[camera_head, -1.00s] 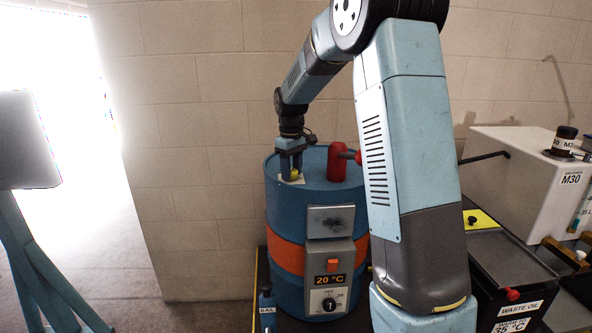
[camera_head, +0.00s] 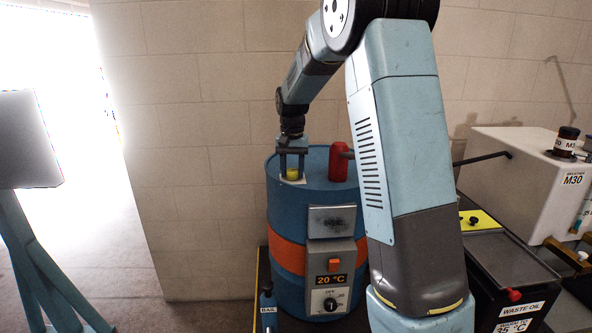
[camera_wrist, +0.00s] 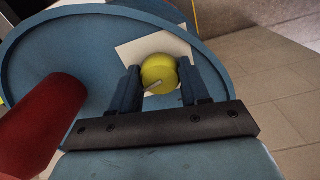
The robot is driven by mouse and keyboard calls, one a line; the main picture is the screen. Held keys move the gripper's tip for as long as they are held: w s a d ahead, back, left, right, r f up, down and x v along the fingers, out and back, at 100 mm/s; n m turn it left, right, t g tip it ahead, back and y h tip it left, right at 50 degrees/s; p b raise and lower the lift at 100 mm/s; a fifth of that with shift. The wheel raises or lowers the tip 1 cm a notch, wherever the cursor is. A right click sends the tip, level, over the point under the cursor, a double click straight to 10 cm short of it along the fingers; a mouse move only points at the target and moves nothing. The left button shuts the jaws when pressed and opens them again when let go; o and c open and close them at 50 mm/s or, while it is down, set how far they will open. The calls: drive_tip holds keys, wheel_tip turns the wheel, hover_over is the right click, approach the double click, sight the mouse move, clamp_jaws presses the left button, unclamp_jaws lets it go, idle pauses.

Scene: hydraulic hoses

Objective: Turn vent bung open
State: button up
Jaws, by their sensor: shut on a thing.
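The vent bung is a small yellow round cap (camera_head: 293,174) on top of a blue drum (camera_head: 328,168), over a pale label plate. My gripper (camera_head: 292,172) points down at it, with one finger on each side. In the wrist view the bung (camera_wrist: 158,70) sits between the fingertips of my gripper (camera_wrist: 165,78), which is shut on it. A light pointer mark shows on the bung's face, lying slantwise. The bung's lower side and the thread are hidden.
A red fitting (camera_head: 339,162) stands on the drum top close to the right of my gripper. An orange heater band with a control box (camera_head: 331,279) reading 20 °C wraps the drum. A waste oil tank (camera_head: 505,265) and a white M30 tank (camera_head: 520,170) stand at the right.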

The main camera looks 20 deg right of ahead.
sight(293, 170)
drive_tip(key=shift+w+r+m, duration=0.15)
drive_tip(key=shift+m, duration=1.45)
drive_tip(key=shift+d, duration=0.1)
drive_tip(key=o, duration=1.1)
drive_tip(key=shift+c, duration=0.2)
wheel_tip(293, 170, up, 14)
drive_tip(key=shift+f, duration=0.25)
